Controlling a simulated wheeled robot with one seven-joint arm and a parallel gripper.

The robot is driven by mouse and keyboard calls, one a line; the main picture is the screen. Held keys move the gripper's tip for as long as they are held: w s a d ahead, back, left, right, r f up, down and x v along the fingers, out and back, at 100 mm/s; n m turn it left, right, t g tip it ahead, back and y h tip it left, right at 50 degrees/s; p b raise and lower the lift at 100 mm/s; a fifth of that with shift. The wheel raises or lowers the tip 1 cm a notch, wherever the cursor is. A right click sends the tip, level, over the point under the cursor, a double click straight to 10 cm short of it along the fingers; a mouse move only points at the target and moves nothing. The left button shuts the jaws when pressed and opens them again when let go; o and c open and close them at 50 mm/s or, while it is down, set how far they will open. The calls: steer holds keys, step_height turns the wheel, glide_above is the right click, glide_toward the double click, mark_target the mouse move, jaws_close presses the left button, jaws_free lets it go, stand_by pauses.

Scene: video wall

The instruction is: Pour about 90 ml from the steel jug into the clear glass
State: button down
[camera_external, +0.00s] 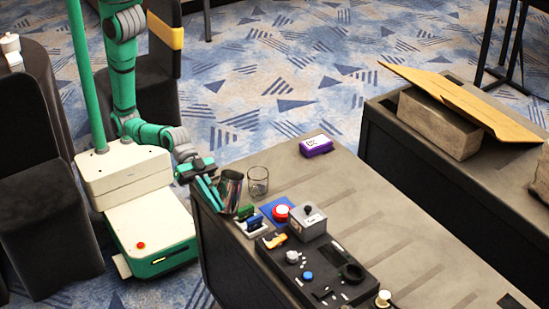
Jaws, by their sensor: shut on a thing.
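The steel jug (231,188) is a shiny metal vessel at the near left end of the grey table. It looks about upright; whether it rests on the table or is held just above it I cannot tell. My gripper (211,186) reaches it from the left and is shut on it, with green fingers at its side. The clear glass (258,182) stands upright on the table just right of the jug, with a small gap between them. The glass looks empty. The inside of the jug is hidden.
Close in front of the jug and glass are green and blue items on a white base (249,221), a red button on a blue pad (281,212), a grey box (307,222) and a black control panel (314,272). A purple box (316,146) lies behind.

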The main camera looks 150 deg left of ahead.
steer(key=a+r+n, duration=0.1)
steer(key=a+r+n+h, duration=0.1)
steer(key=a+r, duration=0.1)
steer(key=r, duration=0.1)
steer(key=shift+s+a+n+t+h, duration=0.25)
steer(key=shift+a+n+t+h, duration=0.05)
steer(key=shift+a+n+t, duration=0.1)
step_height(320, 180, up, 5)
steer(key=n+t+h, duration=0.1)
steer(key=n+h, duration=0.1)
steer(key=n, duration=0.1)
glide_above(224, 186)
steer(key=w+a, duration=0.1)
steer(key=w, duration=0.1)
steer(key=shift+w+f, duration=0.1)
steer(key=shift+w, duration=0.1)
steer(key=shift+a+r+n, duration=0.2)
steer(key=shift+n, duration=0.1)
steer(key=shift+s+a+r, duration=0.1)
steer(key=shift+a+r, duration=0.1)
steer(key=shift+r, duration=0.05)
steer(key=shift+a+r+n, duration=0.2)
steer(key=shift+r+n, duration=0.05)
steer(key=shift+n, duration=0.15)
steer(key=shift+a, duration=0.1)
